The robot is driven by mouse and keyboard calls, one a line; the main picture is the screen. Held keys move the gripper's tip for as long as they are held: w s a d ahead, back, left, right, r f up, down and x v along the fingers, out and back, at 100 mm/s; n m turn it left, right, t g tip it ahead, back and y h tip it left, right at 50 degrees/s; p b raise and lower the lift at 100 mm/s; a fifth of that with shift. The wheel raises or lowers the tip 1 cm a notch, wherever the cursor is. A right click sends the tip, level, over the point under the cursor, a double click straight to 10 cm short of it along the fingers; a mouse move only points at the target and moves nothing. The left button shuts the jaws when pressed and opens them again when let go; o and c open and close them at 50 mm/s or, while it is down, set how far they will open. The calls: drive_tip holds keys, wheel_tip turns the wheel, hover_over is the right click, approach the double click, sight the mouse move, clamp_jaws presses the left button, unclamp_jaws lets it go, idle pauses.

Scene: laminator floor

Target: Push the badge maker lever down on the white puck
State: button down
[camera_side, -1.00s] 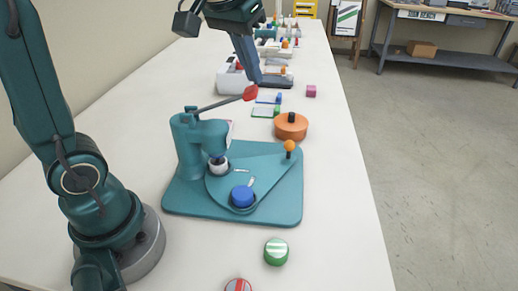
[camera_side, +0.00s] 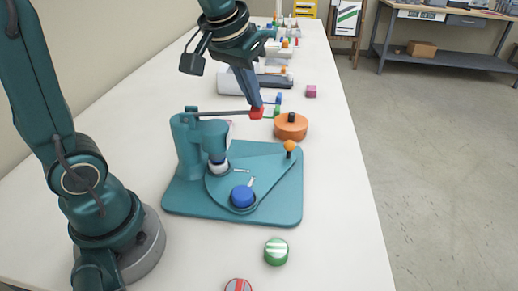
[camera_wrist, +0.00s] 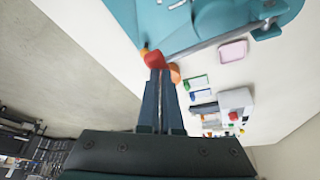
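The teal badge maker (camera_side: 188,150) stands on its base plate at mid-table. Its grey lever (camera_side: 228,113) is about level and ends in a red knob (camera_side: 256,113). My gripper (camera_side: 255,104) is shut, fingertips on the knob from above; the red knob (camera_wrist: 154,60) also shows just past the fingertips in the wrist view. The press head (camera_side: 215,145) is down at the white puck (camera_side: 217,167), whose top it hides. A blue puck (camera_side: 242,196) sits on the front of the swing plate.
An orange knob (camera_side: 290,147) stands up from the swing plate. An orange round box (camera_side: 291,127) is just behind the base. A green striped badge (camera_side: 276,251) and a red one (camera_side: 238,286) lie in front. The right table edge has free room.

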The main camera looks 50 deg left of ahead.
sight(252, 110)
drive_tip(key=shift+f, duration=1.9)
wheel_tip(252, 110, up, 11)
idle(0.5)
drive_tip(key=shift+r, duration=0.15)
drive_tip(key=s+d+f+m+t+h, duration=0.1)
drive_tip(key=s+d+f+m, duration=0.2)
drive_tip(key=s+f, duration=0.7)
drive_tip(key=s+d, duration=0.1)
drive_tip(key=s, duration=0.2)
drive_tip(key=shift+s+f, duration=0.1)
idle(1.1)
